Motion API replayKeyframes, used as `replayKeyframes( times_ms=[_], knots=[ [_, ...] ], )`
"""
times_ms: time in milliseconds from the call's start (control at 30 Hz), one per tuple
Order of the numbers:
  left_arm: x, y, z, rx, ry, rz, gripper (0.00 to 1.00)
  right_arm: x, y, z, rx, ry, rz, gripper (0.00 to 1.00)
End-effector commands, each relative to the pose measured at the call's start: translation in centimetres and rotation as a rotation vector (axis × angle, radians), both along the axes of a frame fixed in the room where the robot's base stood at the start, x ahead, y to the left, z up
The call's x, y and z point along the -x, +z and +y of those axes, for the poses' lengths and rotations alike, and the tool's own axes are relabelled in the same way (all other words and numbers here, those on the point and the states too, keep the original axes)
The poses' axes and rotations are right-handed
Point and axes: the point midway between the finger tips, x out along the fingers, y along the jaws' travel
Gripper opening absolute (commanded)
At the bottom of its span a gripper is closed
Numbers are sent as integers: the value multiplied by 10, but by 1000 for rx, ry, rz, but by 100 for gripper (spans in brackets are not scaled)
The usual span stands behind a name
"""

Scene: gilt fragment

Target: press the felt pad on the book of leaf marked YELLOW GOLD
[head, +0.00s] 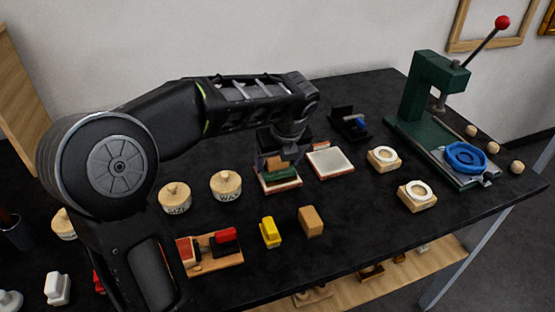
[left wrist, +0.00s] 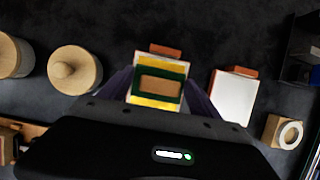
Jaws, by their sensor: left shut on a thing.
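The felt pad, a wooden grip on a green base (head: 281,173), is held in my left gripper (head: 279,166). In the left wrist view the pad's wooden top (left wrist: 160,88) sits between the two dark fingers. The pad is over a book of leaf (head: 284,187) with a reddish cover; its yellow sheet (left wrist: 154,103) shows around the green base in the left wrist view. I cannot tell whether pad and sheet touch. A second book (head: 330,161) with a pale sheet lies to the right. No marking on either book is readable. My right gripper is not in view.
Two lidded wooden pots (head: 226,187) (head: 174,198) stand to the left. A yellow block (head: 270,232) and a tan block (head: 311,221) are in front. Wooden blocks with white rings (head: 384,159) and a green press (head: 424,95) stand right. Bare tabletop lies front right.

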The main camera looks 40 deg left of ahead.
Motion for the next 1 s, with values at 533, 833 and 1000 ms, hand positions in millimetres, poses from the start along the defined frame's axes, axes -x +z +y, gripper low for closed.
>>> replayKeyframes(
  times_ms=[533, 833, 1000],
  knots=[
    [0, -7, 0, 0, 0, 0, 40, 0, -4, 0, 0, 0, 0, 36],
    [0, -7, 0, 0, 0, 1, 40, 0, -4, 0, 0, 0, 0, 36],
    [0, -7, 0, 1, 0, 2, 40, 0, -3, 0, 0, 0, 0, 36]
  ],
)
